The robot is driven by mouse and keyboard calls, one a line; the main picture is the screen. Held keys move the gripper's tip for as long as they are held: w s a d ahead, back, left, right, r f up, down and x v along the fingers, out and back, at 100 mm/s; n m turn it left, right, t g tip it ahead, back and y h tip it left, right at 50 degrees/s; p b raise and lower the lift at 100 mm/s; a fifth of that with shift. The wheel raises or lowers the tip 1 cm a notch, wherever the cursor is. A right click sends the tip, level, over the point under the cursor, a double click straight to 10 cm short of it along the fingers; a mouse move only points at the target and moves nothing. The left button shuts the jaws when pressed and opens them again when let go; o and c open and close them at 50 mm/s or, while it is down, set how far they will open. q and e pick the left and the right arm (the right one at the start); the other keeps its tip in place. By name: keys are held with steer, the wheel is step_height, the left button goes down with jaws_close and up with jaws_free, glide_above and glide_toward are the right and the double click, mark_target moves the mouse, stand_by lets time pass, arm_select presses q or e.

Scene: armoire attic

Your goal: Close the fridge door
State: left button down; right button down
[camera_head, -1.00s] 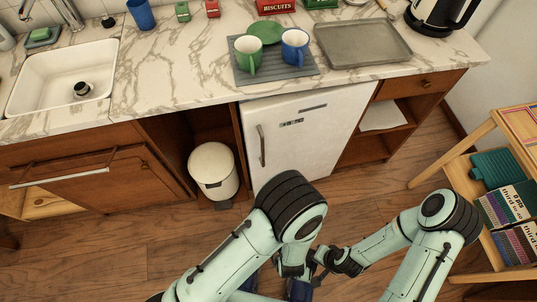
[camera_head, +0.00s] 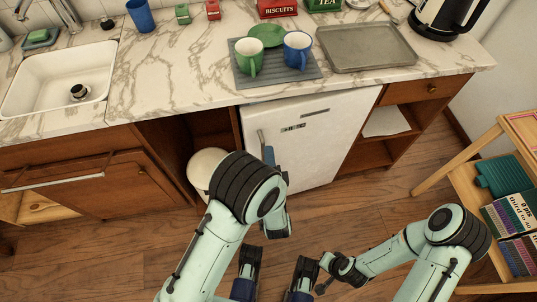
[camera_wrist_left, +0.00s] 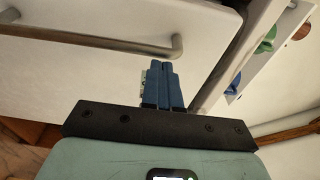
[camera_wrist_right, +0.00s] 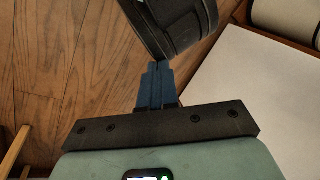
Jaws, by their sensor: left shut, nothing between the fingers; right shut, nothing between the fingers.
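The fridge door (camera_head: 318,140) is a white panel under the counter, with a metal bar handle (camera_wrist_left: 120,42) along its left side. My left gripper (camera_head: 268,152) is in front of the door near the upper end of the handle. In the left wrist view its blue fingers (camera_wrist_left: 162,68) are together and empty, just beside the handle's bent end; I cannot tell whether they touch the door. My arm hides part of the handle and lower door in the head view. I cannot judge the door gap. My right gripper (camera_wrist_right: 157,72) is shut and empty, low over the floor.
A white bin (camera_head: 205,165) stands left of the fridge, partly behind my arm. The counter (camera_head: 170,70) above holds mugs and a tray (camera_head: 365,50). A wooden shelf (camera_head: 465,165) with books stands at the right. The floor between is clear.

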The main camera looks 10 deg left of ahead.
arm_select(q)
steer(key=shift+w+a, duration=0.15)
steer(key=shift+a, duration=0.1)
